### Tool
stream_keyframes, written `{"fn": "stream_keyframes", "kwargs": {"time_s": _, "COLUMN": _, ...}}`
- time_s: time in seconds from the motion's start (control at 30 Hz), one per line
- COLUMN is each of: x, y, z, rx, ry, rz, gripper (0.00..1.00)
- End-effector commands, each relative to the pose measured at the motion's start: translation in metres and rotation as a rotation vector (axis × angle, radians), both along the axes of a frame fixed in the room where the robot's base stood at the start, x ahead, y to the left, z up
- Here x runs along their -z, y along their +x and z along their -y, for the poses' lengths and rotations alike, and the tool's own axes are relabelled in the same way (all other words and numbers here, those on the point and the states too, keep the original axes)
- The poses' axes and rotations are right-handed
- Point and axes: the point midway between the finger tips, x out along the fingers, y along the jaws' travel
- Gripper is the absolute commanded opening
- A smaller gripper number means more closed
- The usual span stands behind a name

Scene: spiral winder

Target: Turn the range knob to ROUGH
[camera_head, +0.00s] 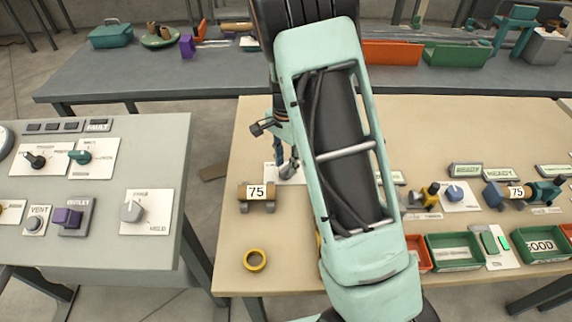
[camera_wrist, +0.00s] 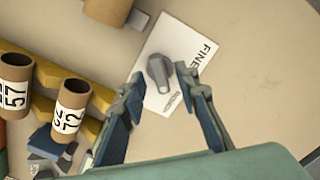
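The range knob (camera_wrist: 158,70) is grey and sits on a white plate (camera_wrist: 190,34). The plate reads FINE along one edge, with smaller print lower down that I cannot read. In the wrist view the knob's narrow end points toward the bottom of the picture. My gripper (camera_wrist: 161,80) is open, with one blue-grey finger on each side of the knob. I cannot tell whether the fingers touch it. In the head view my gripper (camera_head: 283,160) is over the plate (camera_head: 287,178), left of my arm, which hides part of the table.
A cardboard tube marked 75 (camera_head: 257,190) rests on a cradle, with a yellow ring (camera_head: 255,260) in front. The wrist view shows tubes marked 57 (camera_wrist: 15,80) and 72 (camera_wrist: 70,105) nearby. A grey control panel (camera_head: 100,235) stands left across a gap.

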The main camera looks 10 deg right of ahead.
Motion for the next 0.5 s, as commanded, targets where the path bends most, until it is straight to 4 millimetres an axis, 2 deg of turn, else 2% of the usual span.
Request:
{"fn": "stream_keyframes", "kwargs": {"time_s": 0.3, "x": -0.068, "y": 0.002, "z": 0.0, "rx": -0.001, "ry": 0.0, "rz": 0.007, "gripper": 0.29}}
{"fn": "stream_keyframes", "kwargs": {"time_s": 0.5, "x": -0.098, "y": 0.001, "z": 0.0, "rx": -0.001, "ry": 0.0, "rz": 0.004, "gripper": 0.29}}
